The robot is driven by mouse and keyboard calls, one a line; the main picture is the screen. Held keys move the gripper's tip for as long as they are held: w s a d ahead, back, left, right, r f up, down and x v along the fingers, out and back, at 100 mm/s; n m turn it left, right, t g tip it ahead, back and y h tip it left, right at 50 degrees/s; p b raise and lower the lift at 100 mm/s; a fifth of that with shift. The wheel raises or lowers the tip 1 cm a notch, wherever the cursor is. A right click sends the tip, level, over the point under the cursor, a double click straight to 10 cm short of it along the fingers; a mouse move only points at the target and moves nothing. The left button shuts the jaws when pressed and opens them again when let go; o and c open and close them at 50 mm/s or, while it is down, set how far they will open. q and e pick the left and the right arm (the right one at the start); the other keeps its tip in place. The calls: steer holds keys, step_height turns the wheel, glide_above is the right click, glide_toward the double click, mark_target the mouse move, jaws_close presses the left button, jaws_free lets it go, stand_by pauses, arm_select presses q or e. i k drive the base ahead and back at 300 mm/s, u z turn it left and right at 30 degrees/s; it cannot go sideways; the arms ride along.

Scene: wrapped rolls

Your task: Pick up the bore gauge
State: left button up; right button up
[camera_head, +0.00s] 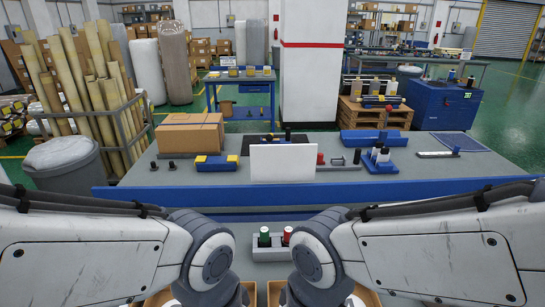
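I cannot tell for certain which item is the bore gauge. A thin silver tool with a dark upright piece (438,154) lies at the right of the grey table (222,183). A short rod with a dark end (340,162) lies near the middle, beside a small red piece. A blue holder with upright pieces (379,161) stands between them. My two arms come in from the left and right and bend down at the bottom centre. Neither gripper shows; both are below the frame or hidden by my arm links.
A white upright panel (283,163) hides part of the table's middle. A cardboard box (191,132) stands at the back left, with a blue and yellow block (216,163) in front. A small grey holder with green and red capped items (270,247) sits between my arms.

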mark_target(288, 229)
steer(key=k, duration=1)
steer(key=z, duration=1.8)
steer(key=i, duration=0.9)
steer(key=u, duration=1.9)
steer(key=i, duration=0.5)
steer(key=z, duration=0.1)
